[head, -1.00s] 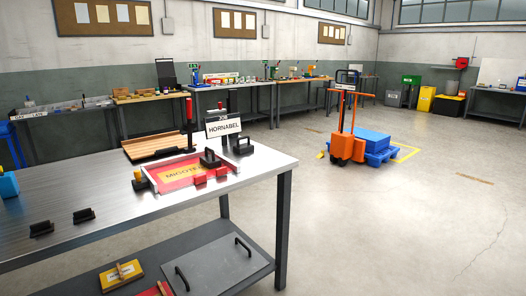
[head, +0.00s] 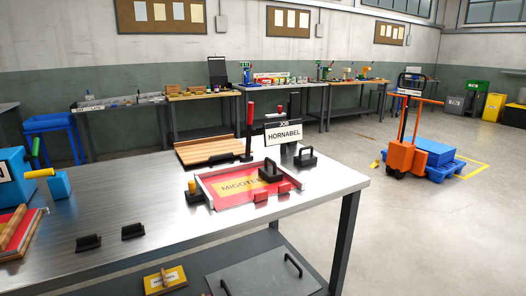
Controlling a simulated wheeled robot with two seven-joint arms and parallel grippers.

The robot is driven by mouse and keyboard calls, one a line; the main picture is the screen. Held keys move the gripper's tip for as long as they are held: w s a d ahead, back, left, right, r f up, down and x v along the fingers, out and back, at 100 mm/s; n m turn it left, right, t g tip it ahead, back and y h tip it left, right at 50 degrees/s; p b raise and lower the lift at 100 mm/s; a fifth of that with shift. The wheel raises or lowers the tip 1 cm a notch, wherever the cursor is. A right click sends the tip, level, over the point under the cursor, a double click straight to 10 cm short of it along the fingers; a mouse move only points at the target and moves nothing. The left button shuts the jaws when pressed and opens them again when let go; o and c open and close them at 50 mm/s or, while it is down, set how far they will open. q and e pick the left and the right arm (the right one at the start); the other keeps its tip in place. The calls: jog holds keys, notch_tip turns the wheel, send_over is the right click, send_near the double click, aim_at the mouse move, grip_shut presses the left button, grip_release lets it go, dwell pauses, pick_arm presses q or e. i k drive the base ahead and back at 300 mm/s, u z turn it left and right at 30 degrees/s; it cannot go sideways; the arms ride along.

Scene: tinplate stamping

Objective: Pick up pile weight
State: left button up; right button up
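A black block with a handle (head: 271,173), which looks like a pile weight, rests at the back right part of the red and yellow printed sheet (head: 236,187) in a shallow tray. A second black handled block (head: 305,159) stands on the metal table just right of the tray. I cannot tell which of the two is the pile weight. Neither of my grippers is in view.
The metal table (head: 160,205) also holds a HORNABEL sign (head: 283,134), a slatted wooden board (head: 208,150), two small black holders (head: 132,231) and a blue machine (head: 14,178) at left. An orange pallet truck (head: 402,157) stands right; the floor between is open.

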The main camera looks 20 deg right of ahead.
aim_at(307, 159)
jog(key=z, duration=0.35)
jog(key=i, duration=1.05)
jog(key=z, duration=0.95)
